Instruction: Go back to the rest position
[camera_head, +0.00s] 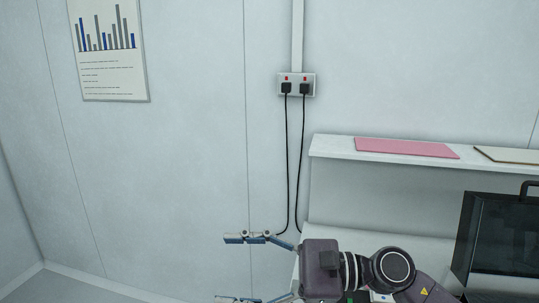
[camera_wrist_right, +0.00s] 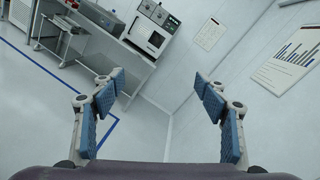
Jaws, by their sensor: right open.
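My right gripper (camera_head: 240,270) is at the bottom of the head view, pointing left, with its blue-padded fingers spread apart. Its lower finger is partly cut off by the bottom edge. My left gripper is in neither view.
A white shelf (camera_head: 335,148) holds a pink sheet (camera_head: 405,147) behind my right arm. A dark case (camera_head: 500,235) stands at the right. A wall socket (camera_head: 296,85) has two black plugs with hanging cables. A chart poster (camera_head: 108,50) hangs at upper left. The left floor is clear.

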